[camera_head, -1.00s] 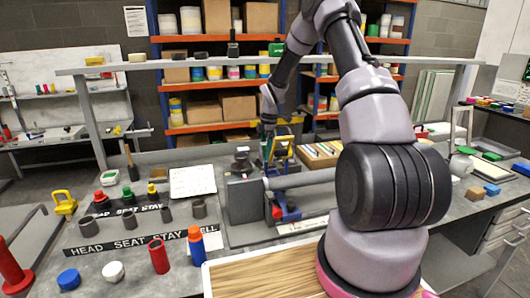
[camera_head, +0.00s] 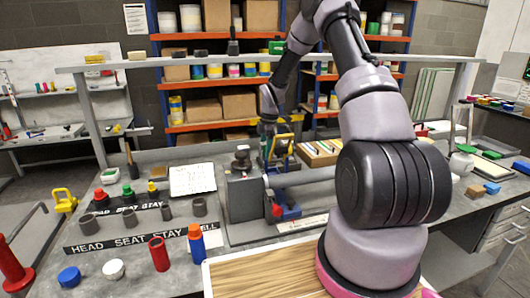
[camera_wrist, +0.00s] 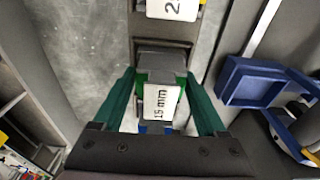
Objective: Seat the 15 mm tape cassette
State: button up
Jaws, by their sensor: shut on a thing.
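The 15 mm tape cassette (camera_wrist: 160,102) is held between the two green fingers of my gripper (camera_wrist: 163,100) in the wrist view. Its white label reads "15 mm", and green and grey parts show at its far end. The cassette lines up with a dark slot-like housing (camera_wrist: 163,45) just beyond it; I cannot tell whether it touches it or is inside. In the head view my gripper (camera_head: 277,150) is beside the grey machine block on the bench, and the cassette is hard to make out there.
A white label reading "2..." (camera_wrist: 172,8) lies beyond the housing. A blue bracket (camera_wrist: 250,82) stands to the right. On the bench, a grey block (camera_head: 243,198), a red-handled part (camera_head: 277,211) and a blue-and-orange tube (camera_head: 196,245) stand near my arm.

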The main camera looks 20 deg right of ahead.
aim_at(264, 143)
jog(key=shift+f, duration=0.2)
dwell(0.3)
jog(key=o, duration=1.4)
jog(key=shift+c, duration=0.2)
jog(key=shift+r, duration=3)
